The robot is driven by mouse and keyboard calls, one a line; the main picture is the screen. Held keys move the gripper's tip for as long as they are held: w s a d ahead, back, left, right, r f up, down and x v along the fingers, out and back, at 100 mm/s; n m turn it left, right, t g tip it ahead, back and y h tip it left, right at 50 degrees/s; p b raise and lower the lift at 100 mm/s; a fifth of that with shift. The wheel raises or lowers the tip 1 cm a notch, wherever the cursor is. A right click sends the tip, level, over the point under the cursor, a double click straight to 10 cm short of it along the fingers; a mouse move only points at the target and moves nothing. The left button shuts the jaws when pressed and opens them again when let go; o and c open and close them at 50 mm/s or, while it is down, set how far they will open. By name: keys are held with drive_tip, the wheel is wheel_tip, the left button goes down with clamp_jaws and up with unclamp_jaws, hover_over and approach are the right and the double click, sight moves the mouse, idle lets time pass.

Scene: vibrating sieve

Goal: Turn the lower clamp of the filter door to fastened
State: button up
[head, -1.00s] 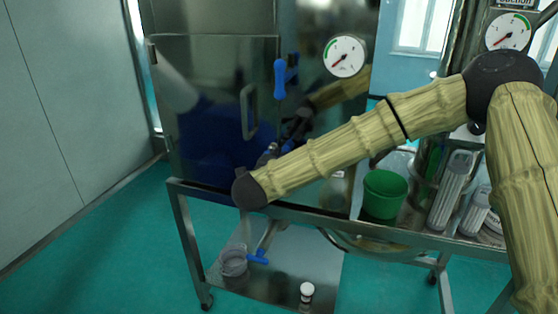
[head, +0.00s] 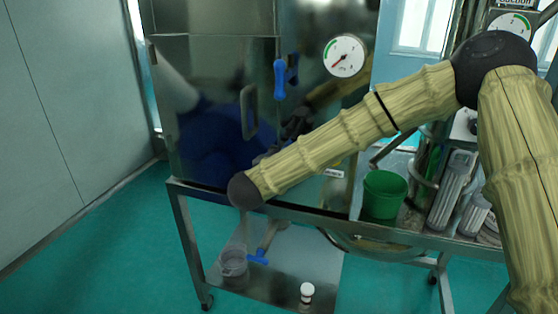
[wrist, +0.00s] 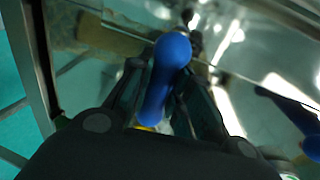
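The filter door (head: 215,120) is a glossy steel panel on the cabinet and looks closed. The upper clamp's blue handle (head: 280,80) hangs straight down near the door's right edge. In the head view my forearm covers the lower clamp. My gripper (head: 298,122) shows only as a dark shape behind the arm, close to the door. In the wrist view a blue handle, the lower clamp (wrist: 165,75), lies between the two fingers of my gripper (wrist: 157,72). The fingers converge closely on both sides and look shut on it. The clamp's pivot is not clear.
A pressure gauge (head: 344,56) sits right of the upper clamp. A green bucket (head: 384,194) stands on the frame at right. A blue-handled valve (head: 257,257) and a clear beaker (head: 233,263) are below. Floor at left is clear.

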drive_tip(key=o, duration=0.4)
drive_tip(key=v, duration=1.2)
drive_tip(key=s+d+f+n+g+y, duration=0.2)
drive_tip(key=s+d+f+n, duration=0.15)
drive_tip(key=f, duration=0.85)
drive_tip(key=s+d+f+n+g+y, duration=0.15)
drive_tip(key=s+f+n, duration=0.3)
drive_tip(key=f, duration=0.65)
drive_tip(key=s+d+f+n+g+y, duration=0.2)
drive_tip(key=s+d+f+n, duration=0.15)
drive_tip(key=f, duration=0.85)
drive_tip(key=s+d+f+n+g, duration=0.3)
drive_tip(key=s+d+f, duration=0.2)
drive_tip(key=s, duration=0.4)
drive_tip(key=s+d+f+n+g, duration=0.3)
drive_tip(key=s+d+f, duration=0.2)
drive_tip(key=s, duration=0.5)
drive_tip(key=s+d+f+n+g+b, duration=0.1)
drive_tip(key=s+d+f+n+g, duration=0.2)
drive_tip(key=s+d+f, duration=0.2)
drive_tip(key=shift+s+d+f+n+g+h, duration=0.15)
drive_tip(key=shift+s+d, duration=0.35)
drive_tip(key=shift+s, duration=0.4)
drive_tip(key=shift+s+d+f, duration=0.15)
drive_tip(key=shift+s+d, duration=0.4)
drive_tip(key=shift+s, duration=0.3)
drive_tip(key=shift+s+d+f+n+g+h, duration=0.1)
drive_tip(key=shift+s+d, duration=0.4)
drive_tip(key=shift+s, duration=0.4)
